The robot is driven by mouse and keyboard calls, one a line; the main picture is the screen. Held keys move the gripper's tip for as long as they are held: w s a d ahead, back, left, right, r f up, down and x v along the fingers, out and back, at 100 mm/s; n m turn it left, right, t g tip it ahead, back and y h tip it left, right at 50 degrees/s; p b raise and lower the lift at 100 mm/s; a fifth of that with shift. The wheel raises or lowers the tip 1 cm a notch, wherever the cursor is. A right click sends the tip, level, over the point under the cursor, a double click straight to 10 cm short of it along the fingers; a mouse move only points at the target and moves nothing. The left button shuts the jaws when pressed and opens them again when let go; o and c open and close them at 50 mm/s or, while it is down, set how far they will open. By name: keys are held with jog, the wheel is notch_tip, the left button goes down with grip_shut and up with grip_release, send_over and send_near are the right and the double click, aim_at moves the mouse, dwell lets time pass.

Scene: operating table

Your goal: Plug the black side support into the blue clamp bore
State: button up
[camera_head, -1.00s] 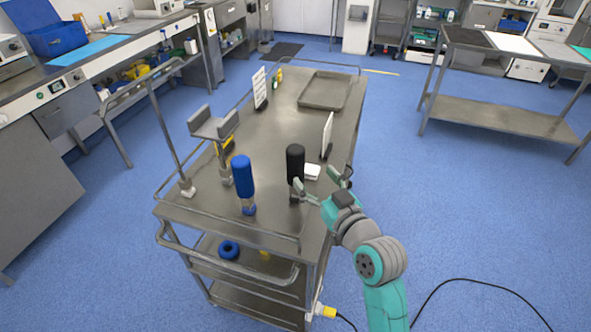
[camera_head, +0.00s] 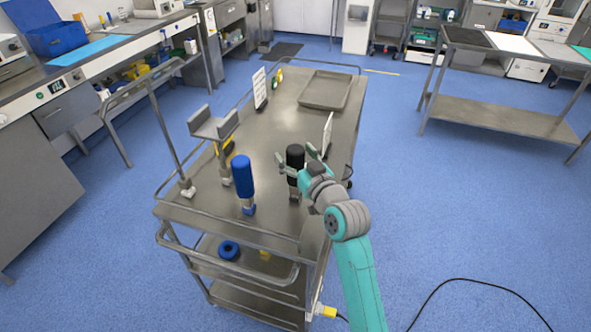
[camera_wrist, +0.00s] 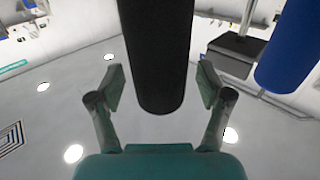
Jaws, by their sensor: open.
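The black side support (camera_head: 295,155) stands upright on the metal trolley, a dark padded cylinder on a metal foot. It also fills the top middle of the wrist view (camera_wrist: 155,55). My gripper (camera_head: 294,152) is open, with one finger on each side of the black support; small gaps show in the wrist view, so it is not gripped. A blue padded cylinder (camera_head: 242,176) stands upright to the left, with a blue part (camera_head: 248,210) at its foot. It shows at right in the wrist view (camera_wrist: 290,50). I cannot make out a clamp bore.
A grey padded holder (camera_head: 213,128) stands behind the blue cylinder. A white upright panel (camera_head: 328,133) is close behind my gripper. A shallow tray (camera_head: 325,90) lies at the trolley's far end. A blue ring (camera_head: 229,250) is on the shelf below. Rails (camera_head: 225,235) edge the trolley.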

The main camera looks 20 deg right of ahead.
grip_shut()
jog(key=shift+r, duration=0.15)
notch_tip(320, 180, up, 10)
jog(key=shift+f, duration=0.1)
dwell(0.6)
